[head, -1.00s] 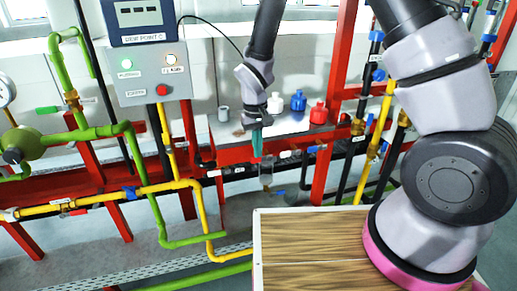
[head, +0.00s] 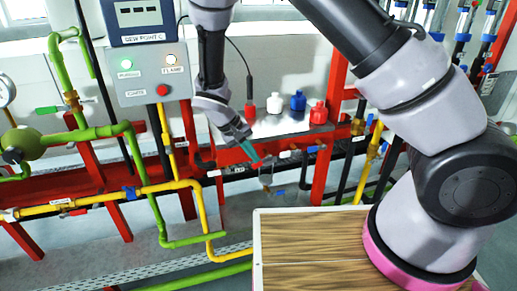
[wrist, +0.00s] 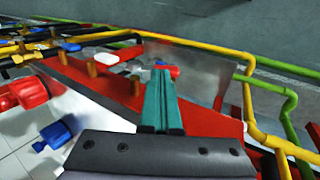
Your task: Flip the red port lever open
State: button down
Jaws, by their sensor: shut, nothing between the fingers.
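My gripper (head: 252,155) has teal fingers, shut and empty, pointing down and right in front of the red frame's shelf in the head view. In the wrist view the shut fingers (wrist: 160,76) point up the picture. A small red handle (wrist: 174,71) shows just beyond and right of the fingertips, with a blue piece beside it. Part of it is hidden by the fingers, and I cannot tell whether they touch. I cannot make out this handle surely in the head view, where the gripper tip is near the clear vessel (head: 266,178).
A white handle (wrist: 106,58) and a blue handle (wrist: 70,47) lie left in the wrist view. A yellow pipe (head: 196,200) runs left of the gripper.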

aim_at(256, 168)
jog(key=f+h, duration=0.1)
jog(key=f+t+h, duration=0.1)
jog(key=h, duration=0.1)
jog(key=shift+a+h, duration=0.2)
jog(key=shift+h, duration=0.1)
jog(key=f+h, duration=0.1)
jog(key=t+h, duration=0.1)
jog(key=h, duration=0.1)
jog(key=shift+d+f, duration=0.15)
jog(key=shift+f, duration=0.2)
jog(key=h, duration=0.1)
jog(key=f+h, duration=0.1)
jog(key=t+h, duration=0.1)
jog(key=h, duration=0.1)
jog(key=shift+w+d+f, duration=0.1)
jog(key=shift+d+f, duration=0.2)
jog(key=shift+d, duration=0.1)
jog(key=shift+d+f, duration=0.2)
jog(key=shift+f, duration=0.05)
